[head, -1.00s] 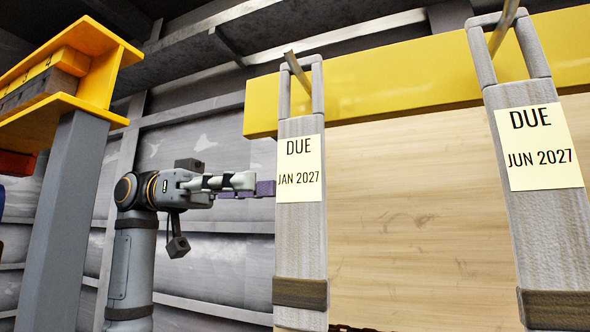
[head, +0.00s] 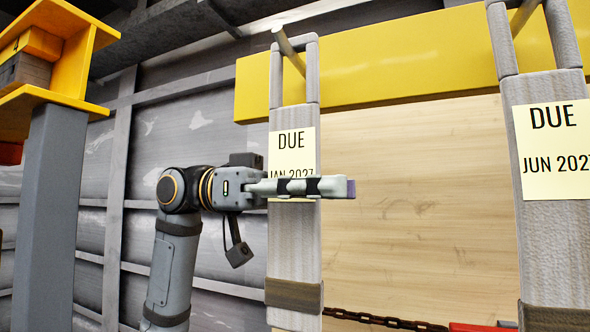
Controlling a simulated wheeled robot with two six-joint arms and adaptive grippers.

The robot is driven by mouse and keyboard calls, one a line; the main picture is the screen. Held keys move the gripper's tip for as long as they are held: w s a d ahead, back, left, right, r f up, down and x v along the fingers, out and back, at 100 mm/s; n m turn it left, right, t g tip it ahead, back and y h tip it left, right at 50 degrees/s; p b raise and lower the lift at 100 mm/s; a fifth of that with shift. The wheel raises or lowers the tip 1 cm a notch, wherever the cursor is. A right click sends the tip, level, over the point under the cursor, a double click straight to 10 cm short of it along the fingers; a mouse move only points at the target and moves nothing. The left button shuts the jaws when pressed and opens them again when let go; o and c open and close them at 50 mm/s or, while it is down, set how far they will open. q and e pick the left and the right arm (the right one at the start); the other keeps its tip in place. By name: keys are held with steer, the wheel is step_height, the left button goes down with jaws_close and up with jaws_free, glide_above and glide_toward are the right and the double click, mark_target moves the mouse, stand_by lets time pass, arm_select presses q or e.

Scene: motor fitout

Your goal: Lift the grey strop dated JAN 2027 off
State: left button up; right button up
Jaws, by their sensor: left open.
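The grey strop dated JAN 2027 (head: 293,242) hangs by its top loop from a peg (head: 288,52) on a yellow beam. Its pale note (head: 291,145) reads DUE JAN 2027, and the lower edge of the note is partly covered by my gripper. My left gripper (head: 348,187) reaches in from the left, level, across the front of this strop, with its tip just past the strop's right edge. It is open. Only the near finger shows clearly, so I cannot tell whether the strop is between the fingers.
A second grey strop (head: 546,250), marked JUN 2027, hangs at the right from its own peg. The yellow beam (head: 400,62) runs above a wooden panel (head: 420,180). A rusty chain (head: 385,320) and red item (head: 470,327) show at the bottom. A grey post (head: 50,200) stands left.

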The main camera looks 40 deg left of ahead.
arm_select(q)
steer(key=shift+s+d, duration=0.1)
steer(key=shift+d, duration=0.05)
steer(key=shift+a, duration=0.25)
jaws_close()
arm_select(e)
steer(key=shift+w, duration=0.4)
steer(key=shift+s+a, duration=0.1)
arm_select(q)
steer(key=shift+r, duration=0.1)
